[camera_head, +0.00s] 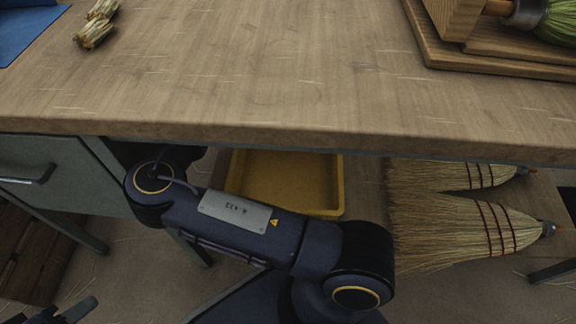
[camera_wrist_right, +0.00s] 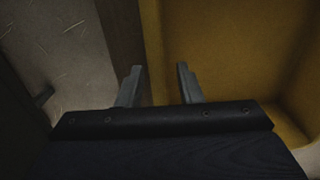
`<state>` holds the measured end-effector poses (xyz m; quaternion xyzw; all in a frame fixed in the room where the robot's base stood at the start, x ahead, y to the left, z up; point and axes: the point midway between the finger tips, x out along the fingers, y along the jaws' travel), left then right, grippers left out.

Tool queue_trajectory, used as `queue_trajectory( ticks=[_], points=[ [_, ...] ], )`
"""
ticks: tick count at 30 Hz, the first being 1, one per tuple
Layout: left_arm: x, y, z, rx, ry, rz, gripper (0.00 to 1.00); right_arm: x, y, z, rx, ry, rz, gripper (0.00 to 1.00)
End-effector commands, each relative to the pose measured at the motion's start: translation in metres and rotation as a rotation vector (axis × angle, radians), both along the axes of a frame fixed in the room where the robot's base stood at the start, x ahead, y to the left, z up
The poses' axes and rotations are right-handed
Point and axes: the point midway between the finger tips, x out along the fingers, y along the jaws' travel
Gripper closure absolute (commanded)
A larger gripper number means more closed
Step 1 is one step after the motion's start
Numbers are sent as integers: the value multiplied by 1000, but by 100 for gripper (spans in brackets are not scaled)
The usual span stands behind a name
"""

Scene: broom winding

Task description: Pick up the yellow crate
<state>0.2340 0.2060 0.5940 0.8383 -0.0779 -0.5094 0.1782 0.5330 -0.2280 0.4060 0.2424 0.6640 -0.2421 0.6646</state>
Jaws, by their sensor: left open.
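The yellow crate (camera_head: 339,185) sits under the workbench, partly covered by the bench edge and by my right arm in the head view. It looks empty. In the right wrist view, the crate (camera_wrist_right: 153,38) fills the right side, with its side wall running down toward the gap between the fingers. My right gripper (camera_wrist_right: 157,70) is open, its fingers apart at that wall; contact cannot be told. In the head view, the right hand is hidden beneath the bench. My left gripper (camera_head: 66,312) is open and empty at the bottom left, far from the crate.
The wooden bench top (camera_head: 240,75) overhangs the crate. Straw brooms (camera_head: 450,230) lie on a low shelf right of it. A grey drawer unit (camera_head: 60,175) stands at left. A wooden crate (camera_head: 35,255) stands on the floor there. Straw bundles (camera_head: 95,28) lie on the bench.

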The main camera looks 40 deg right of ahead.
Motion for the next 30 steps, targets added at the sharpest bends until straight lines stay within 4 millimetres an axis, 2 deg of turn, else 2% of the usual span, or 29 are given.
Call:
queue_trajectory(
  ticks=[1,6,13,21,30],
  points=[
    [0,0,-14,0,0,0,59,2,-3,-17,-5,4,-1,67],
    [0,0,-31,0,1,0,59,4,-2,-36,1,0,0,67],
    [0,0,-28,0,0,0,59,4,-2,-34,0,0,0,67],
    [0,0,-28,0,0,0,59,4,-2,-34,0,0,0,100],
    [0,0,-28,0,0,0,59,3,-2,-34,0,0,0,100]
  ],
)
